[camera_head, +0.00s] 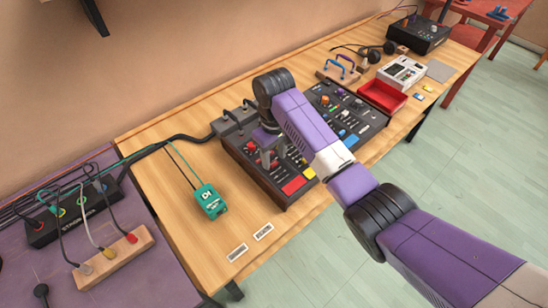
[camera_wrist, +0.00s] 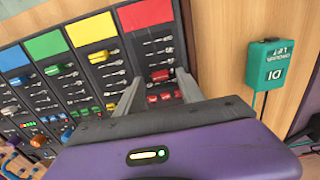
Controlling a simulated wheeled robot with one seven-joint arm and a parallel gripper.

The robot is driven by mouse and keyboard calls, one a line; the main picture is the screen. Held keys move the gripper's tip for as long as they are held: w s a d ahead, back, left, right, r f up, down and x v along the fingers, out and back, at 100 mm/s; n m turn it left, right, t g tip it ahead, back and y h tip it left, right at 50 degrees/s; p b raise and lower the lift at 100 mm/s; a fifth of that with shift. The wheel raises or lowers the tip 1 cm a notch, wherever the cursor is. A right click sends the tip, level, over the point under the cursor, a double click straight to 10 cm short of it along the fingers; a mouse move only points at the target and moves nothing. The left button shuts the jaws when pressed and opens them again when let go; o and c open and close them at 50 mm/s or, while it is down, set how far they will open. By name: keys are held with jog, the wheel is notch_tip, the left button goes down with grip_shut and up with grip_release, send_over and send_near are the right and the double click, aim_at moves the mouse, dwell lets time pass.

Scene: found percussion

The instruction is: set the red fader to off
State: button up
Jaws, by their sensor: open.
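The mixing console (camera_head: 238,165) lies on the wooden table, and my gripper (camera_head: 268,153) hangs over its near left end. In the wrist view the red fader (camera_wrist: 162,75) is a small red cap in the column of the red pad (camera_wrist: 145,13). It stands well away from that pad, towards my gripper. My gripper (camera_wrist: 159,77) is open, with one finger on either side of the red fader. I cannot tell whether the fingers touch it. The red pad also shows in the head view (camera_head: 293,186). The arm hides part of the console.
The yellow fader (camera_wrist: 98,57) and green fader (camera_wrist: 53,70) are in neighbouring columns. A green DI box (camera_head: 210,201) with a cable lies left of the console. A red tray (camera_head: 402,101) is at the right. Bare table lies around the DI box.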

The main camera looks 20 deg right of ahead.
jog(key=shift+f, duration=0.8)
grip_shut()
dwell(0.9)
